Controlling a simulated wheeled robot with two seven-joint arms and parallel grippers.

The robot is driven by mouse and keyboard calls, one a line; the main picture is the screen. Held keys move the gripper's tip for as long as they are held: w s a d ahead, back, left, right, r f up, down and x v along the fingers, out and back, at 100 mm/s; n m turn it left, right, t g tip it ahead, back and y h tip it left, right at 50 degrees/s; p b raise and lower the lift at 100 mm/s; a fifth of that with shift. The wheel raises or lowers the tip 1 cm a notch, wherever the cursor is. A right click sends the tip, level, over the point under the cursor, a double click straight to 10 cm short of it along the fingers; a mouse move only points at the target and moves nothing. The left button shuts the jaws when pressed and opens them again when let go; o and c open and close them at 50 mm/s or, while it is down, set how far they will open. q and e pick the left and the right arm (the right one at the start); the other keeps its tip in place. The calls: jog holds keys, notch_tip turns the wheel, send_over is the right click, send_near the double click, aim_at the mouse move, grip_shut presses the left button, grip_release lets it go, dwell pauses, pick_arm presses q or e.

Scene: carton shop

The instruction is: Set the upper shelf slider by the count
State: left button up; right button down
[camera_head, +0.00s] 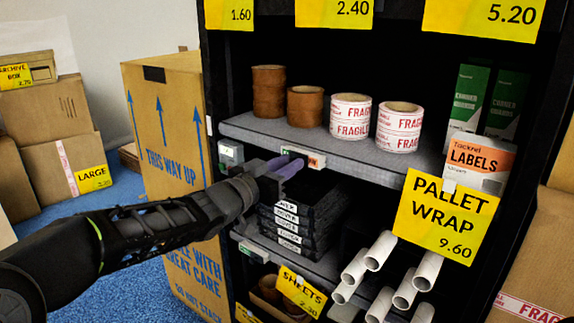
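The upper shelf (345,149) holds two stacks of brown tape (268,92) and two stacks of white-and-red FRAGILE tape (350,117). A small pale strip with orange and green marks (316,160) sits on this shelf's front edge, partly hidden by my gripper; I cannot make out a slider or its setting. A small grey-white tag holder (230,153) is at the shelf's left end. My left gripper (291,167) reaches in from the left, its purplish fingers at the strip. I cannot tell whether they touch it or are apart from each other. My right gripper is not in view.
Black trays (297,226) are stacked on the shelf below, near my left gripper. White tubes (381,249) stick out at the lower right. A yellow PALLET WRAP sign (440,216) hangs at the front right. A tall carton (165,130) stands left of the rack.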

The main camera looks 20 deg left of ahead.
pick_arm(q)
grip_shut()
dwell(1.0)
